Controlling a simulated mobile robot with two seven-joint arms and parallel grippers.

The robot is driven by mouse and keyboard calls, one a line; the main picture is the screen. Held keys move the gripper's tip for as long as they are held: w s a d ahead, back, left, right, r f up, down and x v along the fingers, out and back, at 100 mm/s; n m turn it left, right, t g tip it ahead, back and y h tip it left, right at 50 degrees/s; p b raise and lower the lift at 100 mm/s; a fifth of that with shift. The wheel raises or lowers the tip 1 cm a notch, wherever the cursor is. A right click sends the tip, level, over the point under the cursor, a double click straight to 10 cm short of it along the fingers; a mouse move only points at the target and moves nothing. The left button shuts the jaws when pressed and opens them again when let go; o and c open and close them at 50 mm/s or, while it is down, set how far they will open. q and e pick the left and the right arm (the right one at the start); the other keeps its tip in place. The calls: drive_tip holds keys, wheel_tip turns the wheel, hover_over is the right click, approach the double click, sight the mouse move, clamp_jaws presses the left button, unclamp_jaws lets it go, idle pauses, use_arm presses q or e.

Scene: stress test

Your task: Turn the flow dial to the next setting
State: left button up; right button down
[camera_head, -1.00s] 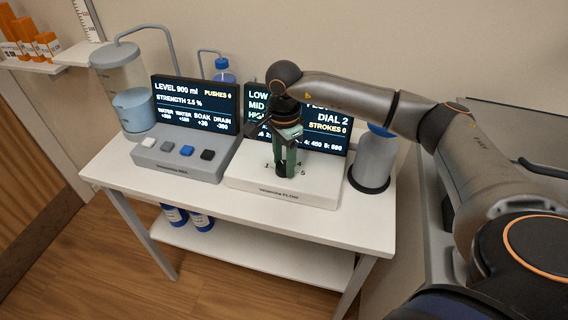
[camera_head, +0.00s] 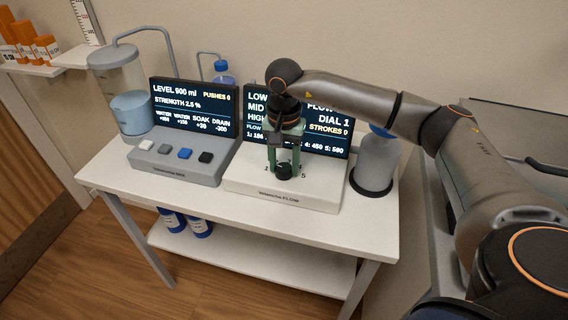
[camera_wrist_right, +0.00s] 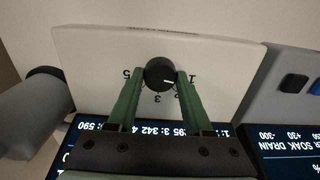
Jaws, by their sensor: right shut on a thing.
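The flow dial (camera_head: 284,173) is a small black knob on top of the white flow unit (camera_head: 322,190). In the right wrist view the dial (camera_wrist_right: 159,74) has a white pointer mark aimed to the right, near the 1 and 2 side. My right gripper (camera_head: 284,166) points down with its green fingers on either side of the dial, shut on it. The flow unit's screen (camera_head: 332,120) reads DIAL 1 and STROKES 0; my gripper and wrist hide part of it. My left gripper is not in view.
A grey unit with several buttons (camera_head: 176,158) stands left of the flow unit. A clear tank (camera_head: 120,95) is behind it. A grey bottle (camera_head: 375,160) stands close on the right. All are on a white table (camera_head: 230,205).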

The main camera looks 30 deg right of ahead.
sight(284, 167)
drive_tip(key=shift+r, duration=0.1)
idle(0.4)
drive_tip(key=shift+c, duration=1.6)
unclamp_jaws()
wheel_tip(284, 167, up, 12)
drive_tip(key=shift+r, duration=0.2)
